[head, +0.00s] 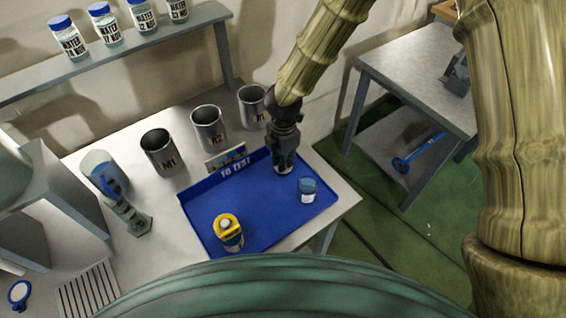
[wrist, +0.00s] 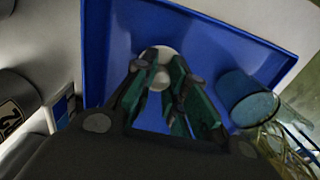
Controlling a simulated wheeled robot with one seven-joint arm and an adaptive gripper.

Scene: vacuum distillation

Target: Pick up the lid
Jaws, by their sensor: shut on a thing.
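My gripper (head: 283,165) reaches down over the blue tray (head: 200,205) marked "TO TEST". In the wrist view my gripper (wrist: 166,80) is shut on a small white round lid (wrist: 168,52), with its pale knob between the fingertips. The lid is over the blue tray floor; whether it touches the floor I cannot tell. In the head view the lid is mostly hidden by the gripper. A small beaker with blue glass or contents (head: 307,189) stands to the right of the gripper, apart from it. It also shows in the wrist view (wrist: 247,100).
A yellow-and-black item (head: 229,232) stands in the tray's front part. Metal cups marked M1 (head: 161,155), R2 (head: 209,130) and R1 (head: 252,107) stand behind the tray. A clear vessel (head: 101,172) is at left. Water bottles (head: 104,24) line the shelf.

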